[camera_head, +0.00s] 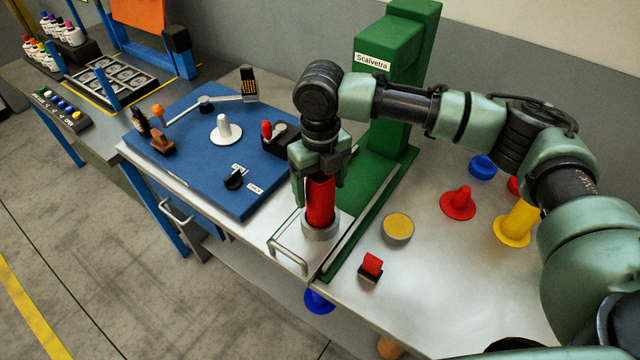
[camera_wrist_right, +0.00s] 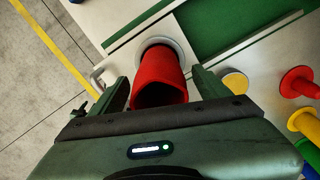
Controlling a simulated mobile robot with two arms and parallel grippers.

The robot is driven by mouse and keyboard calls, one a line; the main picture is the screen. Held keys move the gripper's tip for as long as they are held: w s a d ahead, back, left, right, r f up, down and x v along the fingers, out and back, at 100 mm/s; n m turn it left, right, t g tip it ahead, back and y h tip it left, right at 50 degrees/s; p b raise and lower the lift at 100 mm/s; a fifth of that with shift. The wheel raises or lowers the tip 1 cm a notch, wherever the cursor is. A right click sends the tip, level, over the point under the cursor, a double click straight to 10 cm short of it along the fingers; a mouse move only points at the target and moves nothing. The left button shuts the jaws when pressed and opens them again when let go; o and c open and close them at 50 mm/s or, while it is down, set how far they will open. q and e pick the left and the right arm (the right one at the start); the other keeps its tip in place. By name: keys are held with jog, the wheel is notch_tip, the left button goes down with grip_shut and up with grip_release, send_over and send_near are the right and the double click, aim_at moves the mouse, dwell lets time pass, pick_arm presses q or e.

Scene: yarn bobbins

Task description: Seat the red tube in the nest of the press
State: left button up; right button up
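The red tube (camera_head: 321,203) stands upright, with its lower end inside the round grey nest (camera_head: 320,232) on the press's sliding plate. The green press (camera_head: 385,100), labelled Scalvetra, rises behind. My right gripper (camera_head: 320,190) is above the nest with its fingers on either side of the tube. In the right wrist view the tube (camera_wrist_right: 160,78) lies between the fingers, with a narrow gap on each side, so the gripper looks open. The nest ring (camera_wrist_right: 172,45) surrounds the tube's far end. How deep the tube sits is hidden. My left gripper is not in view.
A blue board (camera_head: 205,180) with fixtures lies left of the press. Right of it are a yellow-topped disc (camera_head: 398,227), a red switch (camera_head: 371,266), a red cone piece (camera_head: 458,203) and a yellow spool (camera_head: 517,225). A handle (camera_head: 288,256) fronts the plate.

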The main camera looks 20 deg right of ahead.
notch_tip(320, 180, up, 12)
jog(key=b, duration=0.3)
jog(key=shift+r, duration=0.15)
dwell(0.6)
